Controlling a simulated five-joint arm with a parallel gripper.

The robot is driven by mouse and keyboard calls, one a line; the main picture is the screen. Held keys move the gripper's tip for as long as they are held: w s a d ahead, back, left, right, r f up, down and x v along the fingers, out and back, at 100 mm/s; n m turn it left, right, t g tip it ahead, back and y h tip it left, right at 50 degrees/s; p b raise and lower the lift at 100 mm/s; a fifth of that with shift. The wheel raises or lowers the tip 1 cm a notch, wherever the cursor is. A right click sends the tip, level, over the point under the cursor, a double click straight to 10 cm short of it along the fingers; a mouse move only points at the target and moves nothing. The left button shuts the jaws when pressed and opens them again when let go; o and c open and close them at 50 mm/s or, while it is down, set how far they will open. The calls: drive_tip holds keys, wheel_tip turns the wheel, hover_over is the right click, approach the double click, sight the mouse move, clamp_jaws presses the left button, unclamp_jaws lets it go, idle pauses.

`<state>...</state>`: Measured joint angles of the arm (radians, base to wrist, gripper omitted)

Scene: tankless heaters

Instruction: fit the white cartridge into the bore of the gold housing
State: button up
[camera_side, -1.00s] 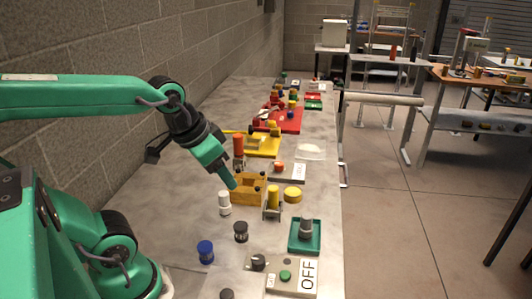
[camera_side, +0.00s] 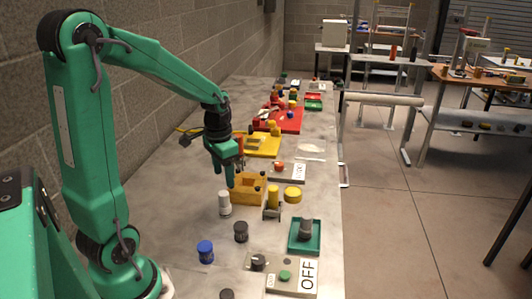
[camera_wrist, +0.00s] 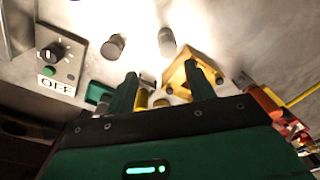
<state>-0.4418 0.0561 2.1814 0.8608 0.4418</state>
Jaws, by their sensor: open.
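The white cartridge (camera_side: 225,204) stands upright on the bench in the side view, just left of the gold housing (camera_side: 249,189). In the wrist view, a shaded cylinder (camera_wrist: 167,42) beside the gold housing (camera_wrist: 178,76) appears to be the cartridge. My gripper (camera_side: 234,178) points down above the back left of the housing, behind the cartridge in the side view. Its jaws are open and empty. In the wrist view the fingers (camera_wrist: 163,88) stand apart, and one covers part of the housing. I cannot see into the bore clearly.
A yellow cylinder in a stand (camera_side: 273,198) and a yellow disc (camera_side: 293,194) are right of the housing. A black-topped jar (camera_side: 241,232) and a blue jar (camera_side: 205,252) stand in front. A green tray (camera_side: 293,248) holds a grey part. Clear bench lies around the cartridge's left.

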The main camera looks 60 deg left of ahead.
sight(224, 193)
drive_tip(key=shift+a+f+g, duration=0.3)
drive_tip(key=shift+a+f, duration=0.6)
drive_tip(key=shift+f, duration=0.05)
drive_tip(key=shift+w+f, duration=0.1)
drive_tip(key=shift+f, duration=3.8)
drive_tip(key=c, duration=1.1)
drive_tip(key=shift+r, duration=0.15)
drive_tip(key=shift+r, duration=0.9)
wheel_tip(224, 193, up, 2)
drive_tip(key=shift+r, duration=0.15)
drive_tip(key=d+r, duration=0.6)
drive_tip(key=d, duration=0.5)
drive_tip(key=shift+s+d+r, duration=0.35)
drive_tip(key=shift+d, duration=0.05)
